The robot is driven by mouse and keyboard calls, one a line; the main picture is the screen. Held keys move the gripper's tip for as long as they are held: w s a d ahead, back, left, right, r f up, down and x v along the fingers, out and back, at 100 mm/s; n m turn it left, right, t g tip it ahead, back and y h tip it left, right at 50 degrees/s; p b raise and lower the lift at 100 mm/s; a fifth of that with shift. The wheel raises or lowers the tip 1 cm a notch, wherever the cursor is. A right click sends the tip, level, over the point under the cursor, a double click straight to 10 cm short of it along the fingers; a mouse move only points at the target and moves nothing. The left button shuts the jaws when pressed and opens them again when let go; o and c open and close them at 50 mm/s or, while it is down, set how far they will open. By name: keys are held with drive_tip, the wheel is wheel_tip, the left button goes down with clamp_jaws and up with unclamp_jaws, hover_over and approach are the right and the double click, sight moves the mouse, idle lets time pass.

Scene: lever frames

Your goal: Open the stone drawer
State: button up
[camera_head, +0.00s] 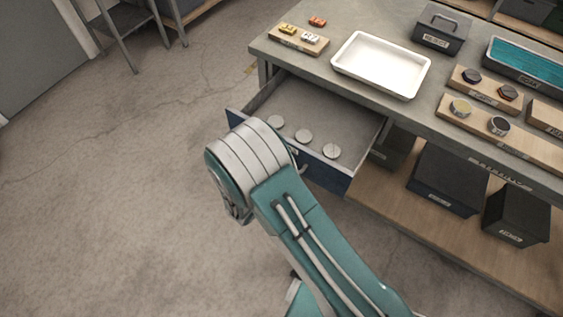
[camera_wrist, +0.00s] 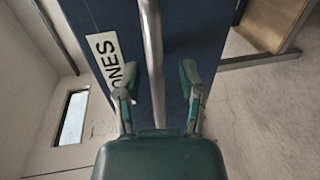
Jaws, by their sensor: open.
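The stone drawer (camera_head: 335,106) is pulled out from under the workbench, and three round pale stones (camera_head: 303,136) lie inside near its front. In the wrist view, its dark blue front (camera_wrist: 205,30) bears a white label (camera_wrist: 103,62) on which "ONES" can be read. A metal bar handle (camera_wrist: 152,40) runs down the front. My gripper (camera_wrist: 156,82) is open, with one finger on each side of the handle. I cannot tell whether either finger touches it. In the head view my arm hides the gripper and part of the drawer front.
The workbench top (camera_head: 290,62) holds a white tray (camera_head: 382,64), a grey box (camera_head: 441,27) and wooden holders with small items. Black bins (camera_head: 447,180) stand on the lower shelf. The concrete floor (camera_head: 120,170) left of the drawer is clear.

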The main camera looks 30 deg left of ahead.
drive_tip(key=v, duration=1.2)
drive_tip(key=w+d+r+m+g+h, duration=0.45)
drive_tip(key=d+r, duration=0.35)
drive_tip(key=d, duration=0.2)
drive_tip(key=w+d+r+m+g+h, duration=0.3)
drive_tip(key=w+d+r+m+g, duration=0.25)
drive_tip(key=d+r, duration=0.4)
drive_tip(key=s+d+r+m+y, duration=0.3)
drive_tip(key=d+r, duration=0.4)
drive_tip(key=d, duration=0.3)
drive_tip(key=s+d+r+m+y, duration=0.4)
drive_tip(key=s+d+r+y, duration=0.2)
drive_tip(key=d+r, duration=0.2)
drive_tip(key=shift+s+d, duration=0.3)
drive_tip(key=shift+d, duration=0.7)
